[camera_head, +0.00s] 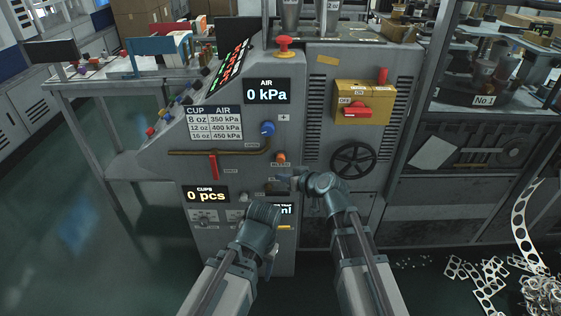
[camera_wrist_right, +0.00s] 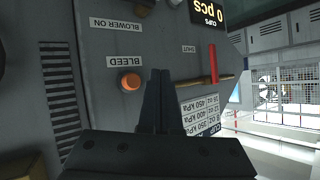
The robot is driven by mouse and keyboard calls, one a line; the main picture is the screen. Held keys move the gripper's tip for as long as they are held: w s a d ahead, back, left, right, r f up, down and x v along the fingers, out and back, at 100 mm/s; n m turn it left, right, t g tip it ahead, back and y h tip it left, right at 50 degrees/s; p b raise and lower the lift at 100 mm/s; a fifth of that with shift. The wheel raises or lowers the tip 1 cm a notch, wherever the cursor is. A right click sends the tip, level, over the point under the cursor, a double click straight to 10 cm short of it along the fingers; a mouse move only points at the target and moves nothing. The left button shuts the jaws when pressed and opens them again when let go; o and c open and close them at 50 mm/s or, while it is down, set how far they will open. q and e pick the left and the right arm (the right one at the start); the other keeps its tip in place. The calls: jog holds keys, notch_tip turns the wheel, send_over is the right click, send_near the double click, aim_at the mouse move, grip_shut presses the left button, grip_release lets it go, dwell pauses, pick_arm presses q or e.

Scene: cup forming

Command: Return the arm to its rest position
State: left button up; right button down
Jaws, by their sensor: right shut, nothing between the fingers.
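My right gripper (camera_head: 281,178) is in front of the grey machine panel (camera_head: 228,108), its fingers pointing left, just below the orange button (camera_head: 281,157). In the right wrist view its fingers (camera_wrist_right: 158,85) are together and empty, beside the orange button labelled BLEED (camera_wrist_right: 130,82). I cannot tell whether they touch the panel. My left gripper (camera_head: 270,262) hangs lower, in front of the panel's bottom part. Its fingers are too small to tell open from shut. The left arm partly hides a lower display (camera_head: 285,210).
The panel carries a blue knob (camera_head: 267,128), a red lever (camera_head: 213,166) and an air display (camera_head: 267,91) reading 0 kPa. To the right are a yellow switch box (camera_head: 378,92) and a black handwheel (camera_head: 353,159). Punched scrap strips (camera_head: 488,303) lie at lower right. The left floor is clear.

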dwell(0.5)
jog(key=s+a+f+g+h, duration=0.25)
jog(key=s+f+g, duration=0.5)
jog(key=s, duration=0.65)
jog(key=s+d+f+m+g+h, duration=0.1)
jog(key=s+d+f+g+h, duration=0.25)
jog(key=s+d+h, duration=0.6)
notch_tip(320, 180, up, 14)
jog(key=s+a+t+y+p, duration=0.1)
jog(key=y+p, duration=0.2)
jog(key=p, duration=1.1)
jog(key=shift+a+f, duration=0.2)
jog(key=shift+a, duration=0.15)
jog(key=shift+s, duration=0.1)
dwell(1.9)
